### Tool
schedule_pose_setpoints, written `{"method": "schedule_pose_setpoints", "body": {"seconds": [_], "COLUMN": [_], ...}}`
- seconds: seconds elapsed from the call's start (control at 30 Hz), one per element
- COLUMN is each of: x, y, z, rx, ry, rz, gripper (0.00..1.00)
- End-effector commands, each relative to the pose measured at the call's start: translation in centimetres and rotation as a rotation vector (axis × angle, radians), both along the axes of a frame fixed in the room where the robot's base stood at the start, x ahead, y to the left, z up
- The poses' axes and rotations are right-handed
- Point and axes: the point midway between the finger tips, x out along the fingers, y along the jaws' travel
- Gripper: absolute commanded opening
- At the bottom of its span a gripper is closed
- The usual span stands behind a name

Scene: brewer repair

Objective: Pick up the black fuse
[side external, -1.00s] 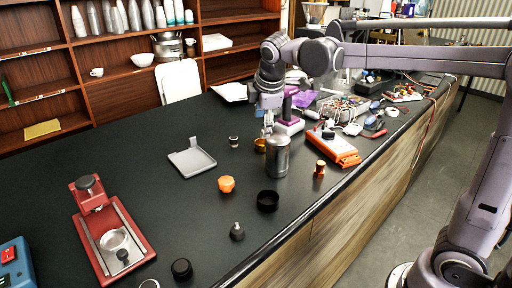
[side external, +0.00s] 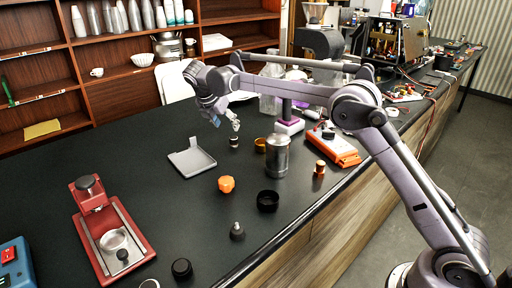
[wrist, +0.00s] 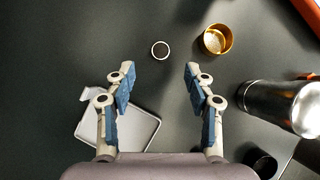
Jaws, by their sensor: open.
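A small black cylinder with a pale rim, which looks like the black fuse (side external: 234,142), stands on the dark counter in the side external view. In the wrist view the fuse (wrist: 160,50) is a dark disc with a light ring, a little beyond the fingertips and between their lines. My gripper (side external: 227,122) is just above and slightly left of the fuse in the side external view. In the wrist view my gripper (wrist: 160,72) has its two blue-padded fingers spread wide with nothing between them. The fuse is not touched.
A gold cup (wrist: 215,39) stands close right of the fuse. A steel canister (side external: 277,156) is further right. A grey tray (side external: 192,160) lies to the left, and an orange knob (side external: 226,184) and black ring (side external: 267,201) lie nearer the front. Orange meter (side external: 335,148) is at right.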

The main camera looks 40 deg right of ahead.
Motion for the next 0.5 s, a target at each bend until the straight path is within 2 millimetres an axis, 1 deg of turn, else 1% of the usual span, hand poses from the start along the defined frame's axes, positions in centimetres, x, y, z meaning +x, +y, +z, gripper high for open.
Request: {"method": "schedule_pose_setpoints", "body": {"seconds": [0.1, 0.2, 0.43, 0.5], "x": [0.3, 0.6, 0.9, 1.0], "y": [-1.0, -1.7, -2.4, -2.6], "z": [-1.6, -2.7, -4.0, -4.7], "rx": [0.002, 0.001, 0.003, 0.003], "ry": [-0.001, 0.000, -0.002, -0.002], "rz": [-0.003, -0.003, -0.003, -0.003], "gripper": [0.54, 0.54, 0.54, 0.54]}}
